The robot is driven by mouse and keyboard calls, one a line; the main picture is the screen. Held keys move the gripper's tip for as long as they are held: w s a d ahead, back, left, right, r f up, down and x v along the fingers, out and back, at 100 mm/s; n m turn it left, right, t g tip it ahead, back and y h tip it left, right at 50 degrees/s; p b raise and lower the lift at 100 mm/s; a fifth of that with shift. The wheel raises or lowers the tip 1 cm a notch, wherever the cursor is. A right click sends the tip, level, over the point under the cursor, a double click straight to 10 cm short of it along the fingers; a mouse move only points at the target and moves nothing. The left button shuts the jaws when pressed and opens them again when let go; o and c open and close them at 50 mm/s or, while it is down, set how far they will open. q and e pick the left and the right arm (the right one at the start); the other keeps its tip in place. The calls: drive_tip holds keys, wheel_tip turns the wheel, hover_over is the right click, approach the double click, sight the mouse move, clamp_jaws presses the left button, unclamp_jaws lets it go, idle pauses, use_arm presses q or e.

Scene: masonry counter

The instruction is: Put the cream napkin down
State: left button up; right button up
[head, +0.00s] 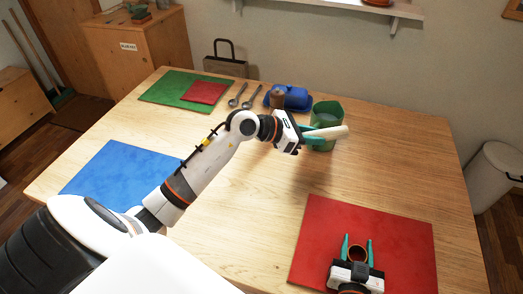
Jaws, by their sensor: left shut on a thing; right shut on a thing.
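The cream napkin (334,131) looks like a pale roll, held between the teal fingers of my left gripper (318,133). It is in front of the green container (326,115) in the picture, and its gap above the table is hard to judge. My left gripper covers part of the roll. My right gripper (356,241) is shut on a small brown ring or cup (357,254) over the red mat (325,220). Whether that round thing touches the mat cannot be told.
A green mat (160,92) with a folded red cloth (204,93) lies at the back left. Two spoons (237,95), a brown cup (277,98) and a blue dish (293,97) stand along the back. A blue mat (110,175) lies left. The table's right side (410,150) is bare.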

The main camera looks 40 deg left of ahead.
use_arm(q)
drive_tip(key=a+f+n+t+y, duration=0.35)
drive_tip(key=a+n+y, duration=0.2)
drive_tip(key=a, duration=0.85)
hover_over(265, 157)
drive_tip(key=shift+g+y, duration=0.25)
drive_tip(key=shift+g, duration=0.1)
wheel_tip(265, 157, down, 6)
drive_tip(key=shift+a+r, duration=0.1)
drive_tip(key=shift+a, duration=0.05)
drive_tip(key=shift+f, duration=2.3)
drive_tip(key=o, duration=1)
drive_tip(key=shift+f, duration=0.1)
drive_tip(key=shift+c, duration=0.2)
